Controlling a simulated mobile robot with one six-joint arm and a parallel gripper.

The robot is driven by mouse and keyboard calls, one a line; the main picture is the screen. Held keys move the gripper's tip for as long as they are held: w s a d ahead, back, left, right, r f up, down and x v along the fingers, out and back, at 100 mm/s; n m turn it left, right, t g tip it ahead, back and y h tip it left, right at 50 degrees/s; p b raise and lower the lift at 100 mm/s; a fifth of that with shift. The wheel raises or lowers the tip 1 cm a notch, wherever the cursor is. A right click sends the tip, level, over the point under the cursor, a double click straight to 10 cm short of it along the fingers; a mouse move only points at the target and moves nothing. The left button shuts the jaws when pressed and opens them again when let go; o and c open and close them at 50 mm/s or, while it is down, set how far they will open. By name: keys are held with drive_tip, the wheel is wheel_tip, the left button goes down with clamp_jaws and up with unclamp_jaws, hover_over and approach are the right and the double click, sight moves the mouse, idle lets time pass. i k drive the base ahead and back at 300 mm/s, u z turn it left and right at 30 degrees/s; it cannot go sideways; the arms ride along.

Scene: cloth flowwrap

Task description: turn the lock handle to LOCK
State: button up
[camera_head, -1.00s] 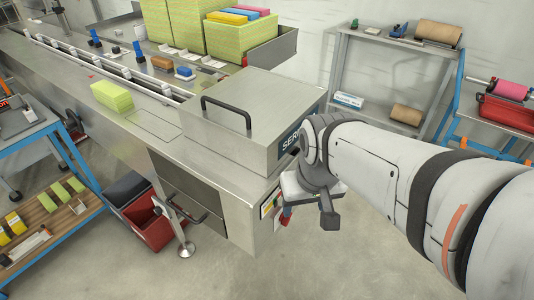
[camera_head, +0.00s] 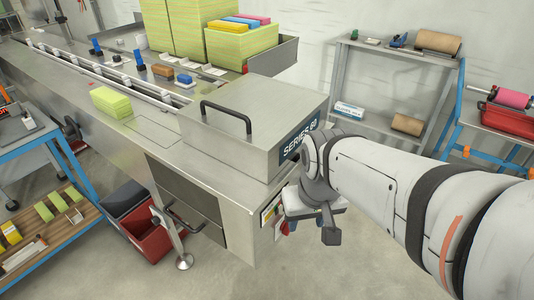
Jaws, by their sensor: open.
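A steel packing machine (camera_head: 205,168) has a hinged cover marked SERIES 60 (camera_head: 300,142) at its near end. On the end face below the cover, a yellow, red and white label panel (camera_head: 268,212) shows in part beside my gripper. A small bit of red shows just behind the gripper; I cannot tell whether it is the lock handle. The handle is not clearly seen, nor is its position. My gripper (camera_head: 316,214) is open at that end face, low beside the cover. Its fingers are partly hidden by its own body, and I cannot tell whether it touches anything.
The cover has a black handle (camera_head: 226,116). A green block (camera_head: 110,102) lies on the machine top. A red bin (camera_head: 151,230) stands at the front left. A steel shelf (camera_head: 380,95) and a blue-framed stand (camera_head: 465,125) stand behind my arm.

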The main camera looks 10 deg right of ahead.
sight(285, 227)
drive_tip(key=z, duration=0.15)
drive_tip(key=k, duration=1.4)
drive_tip(key=u, duration=0.4)
drive_tip(key=i, duration=1)
drive_tip(key=z, duration=0.05)
